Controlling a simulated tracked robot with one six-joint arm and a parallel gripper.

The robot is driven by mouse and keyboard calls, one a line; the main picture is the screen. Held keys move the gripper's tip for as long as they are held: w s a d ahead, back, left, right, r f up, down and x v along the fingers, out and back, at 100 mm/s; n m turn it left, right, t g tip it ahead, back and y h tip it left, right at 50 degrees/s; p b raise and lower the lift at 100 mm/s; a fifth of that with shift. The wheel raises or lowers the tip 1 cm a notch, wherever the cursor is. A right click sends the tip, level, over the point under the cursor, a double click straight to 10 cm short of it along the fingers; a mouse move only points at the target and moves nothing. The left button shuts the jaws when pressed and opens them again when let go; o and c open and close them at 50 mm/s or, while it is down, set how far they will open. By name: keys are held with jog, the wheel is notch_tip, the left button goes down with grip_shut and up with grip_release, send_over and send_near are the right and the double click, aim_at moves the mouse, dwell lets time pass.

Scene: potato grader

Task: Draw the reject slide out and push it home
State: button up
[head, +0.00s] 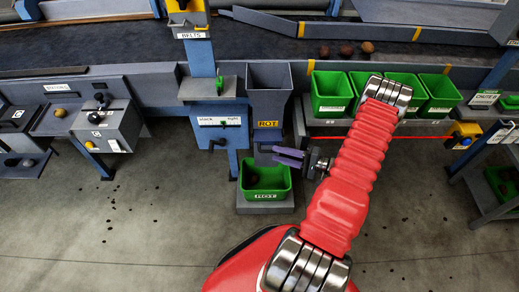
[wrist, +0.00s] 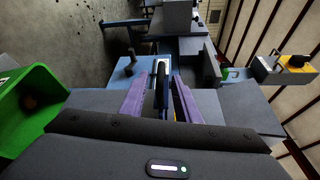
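The reject unit is a grey hopper (head: 268,92) with a yellow ROT label, in the middle of the head view. A green bin labelled ROT (head: 265,194) stands below it. My gripper (head: 276,156) has purple fingers and reaches in from the right, between hopper and bin. In the wrist view my gripper (wrist: 163,80) has its fingers apart, one on each side of a dark upright bar (wrist: 162,92), likely the slide's handle. Gaps show beside the bar. How far the slide is out cannot be told.
A blue panel with a small lever (head: 220,122) stands left of the hopper. Several green bins (head: 332,92) stand on a shelf to the right, partly behind my arm. Grey units (head: 105,125) stand at the left. The front floor is open, with dark crumbs.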

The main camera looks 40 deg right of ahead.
aim_at(264, 151)
jog(key=x, duration=0.8)
jog(key=shift+w+a, duration=0.25)
jog(key=shift+w, duration=0.1)
jog(key=shift+c, duration=0.6)
jog(key=c, duration=0.6)
jog(key=shift+f, duration=0.1)
grip_shut()
jog(key=shift+s, duration=0.1)
